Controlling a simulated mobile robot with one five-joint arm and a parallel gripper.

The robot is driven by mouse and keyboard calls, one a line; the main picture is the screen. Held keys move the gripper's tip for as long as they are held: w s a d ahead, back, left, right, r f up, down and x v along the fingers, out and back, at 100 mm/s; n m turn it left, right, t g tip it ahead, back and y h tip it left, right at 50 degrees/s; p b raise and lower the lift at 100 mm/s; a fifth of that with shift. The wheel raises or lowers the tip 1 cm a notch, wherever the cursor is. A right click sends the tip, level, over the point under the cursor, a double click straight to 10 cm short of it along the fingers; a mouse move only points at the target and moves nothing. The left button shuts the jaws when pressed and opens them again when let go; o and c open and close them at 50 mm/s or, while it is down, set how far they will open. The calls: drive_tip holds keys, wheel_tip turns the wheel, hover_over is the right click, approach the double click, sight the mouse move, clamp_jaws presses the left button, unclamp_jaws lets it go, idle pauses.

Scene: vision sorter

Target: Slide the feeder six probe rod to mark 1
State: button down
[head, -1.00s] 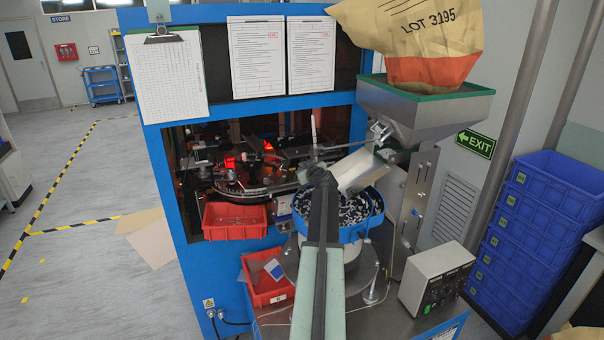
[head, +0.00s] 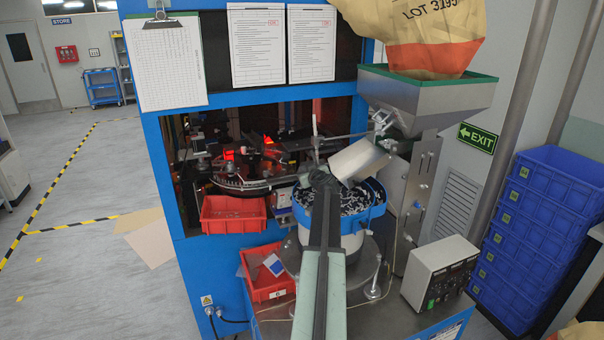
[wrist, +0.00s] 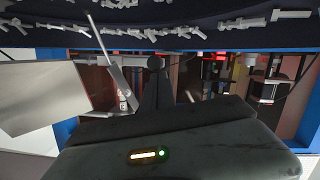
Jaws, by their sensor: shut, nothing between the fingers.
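A thin grey horizontal rod (head: 345,144) reaches left over the bowl feeder (head: 376,213) from a clamp (head: 383,122) by the hopper. A pale upright rod (head: 314,130) stands near its left end. I cannot tell which part carries mark 1; no mark is readable. In the wrist view my gripper (wrist: 155,65) is shut and empty. A slim pale rod (wrist: 103,48) slants just left of the fingers, seemingly apart from them.
A steel chute (head: 360,160) slopes into the bowl right of my gripper, below the hopper (head: 425,100). Red bins (head: 234,226) stand left, before the rotary glass table. A control box (head: 438,275) is at the right front. Small parts (wrist: 230,22) fill the bowl.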

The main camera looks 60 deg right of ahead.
drive_tip(key=shift+s+f, duration=0.1)
drive_tip(key=shift+f, duration=0.1)
drive_tip(key=shift+a, duration=0.1)
drive_tip(key=r+p, duration=0.3)
drive_tip(key=w+r+p, duration=0.1)
drive_tip(key=shift+a+r, duration=0.2)
drive_tip(key=shift+a, duration=0.15)
drive_tip(key=p+v, duration=0.2)
drive_tip(key=v, duration=0.8)
drive_tip(key=shift+s+p, duration=0.15)
drive_tip(key=shift+p, duration=0.15)
